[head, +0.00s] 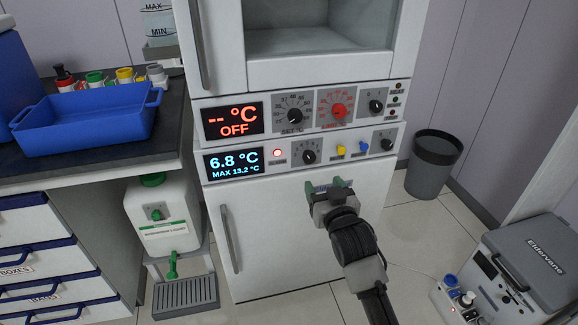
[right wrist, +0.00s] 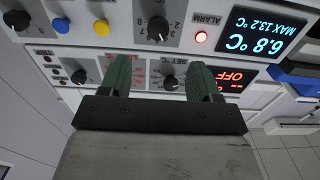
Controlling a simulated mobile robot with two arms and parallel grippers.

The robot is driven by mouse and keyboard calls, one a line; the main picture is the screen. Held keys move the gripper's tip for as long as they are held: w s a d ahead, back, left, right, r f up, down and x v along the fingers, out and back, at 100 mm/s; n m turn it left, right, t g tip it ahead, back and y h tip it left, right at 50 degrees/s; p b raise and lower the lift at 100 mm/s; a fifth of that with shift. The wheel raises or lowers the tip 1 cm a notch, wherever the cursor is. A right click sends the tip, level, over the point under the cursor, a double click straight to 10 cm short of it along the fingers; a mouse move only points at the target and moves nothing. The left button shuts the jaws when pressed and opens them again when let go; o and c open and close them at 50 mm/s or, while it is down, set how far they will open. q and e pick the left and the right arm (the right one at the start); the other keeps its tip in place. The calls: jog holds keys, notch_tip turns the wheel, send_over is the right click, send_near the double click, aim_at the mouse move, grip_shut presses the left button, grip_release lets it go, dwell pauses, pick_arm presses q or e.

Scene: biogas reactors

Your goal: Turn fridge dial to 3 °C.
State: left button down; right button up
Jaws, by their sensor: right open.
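The fridge dial (head: 305,150) is a black knob on a grey plate in the fridge's lower control panel, right of the blue display (head: 233,162) reading 6.8 °C, MAX 13.2 °C. In the right wrist view, which is upside down, the dial (right wrist: 158,28) shows near the top, beyond the fingers. Its exact pointer setting is too small to read surely. My right gripper (head: 331,187), with green fingers, is below the dial and slightly right, apart from it. In the wrist view the gripper (right wrist: 160,76) is open and empty. My left gripper is out of view.
The upper panel has an OFF display (head: 233,121), a black knob (head: 296,115) and a red knob (head: 338,110). A red alarm lamp (head: 277,152), yellow knob (head: 340,151) and blue knob (head: 363,148) flank the fridge dial. A bin (head: 433,165) stands right.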

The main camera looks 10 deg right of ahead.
aim_at(310, 160)
jog(key=w+b, duration=0.1)
jog(key=w, duration=0.7)
jog(key=shift+w+b, duration=0.3)
jog(key=shift+w, duration=0.75)
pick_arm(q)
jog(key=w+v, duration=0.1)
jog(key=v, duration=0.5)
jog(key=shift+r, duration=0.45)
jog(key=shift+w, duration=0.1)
pick_arm(e)
jog(key=shift+c, duration=0.3)
jog(key=c, duration=0.9)
jog(key=shift+o, duration=0.2)
jog(key=n+p, duration=0.3)
jog(key=n, duration=0.2)
jog(key=shift+p, duration=0.4)
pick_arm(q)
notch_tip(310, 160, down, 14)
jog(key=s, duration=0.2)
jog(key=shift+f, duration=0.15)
pick_arm(e)
jog(key=shift+n, duration=0.5)
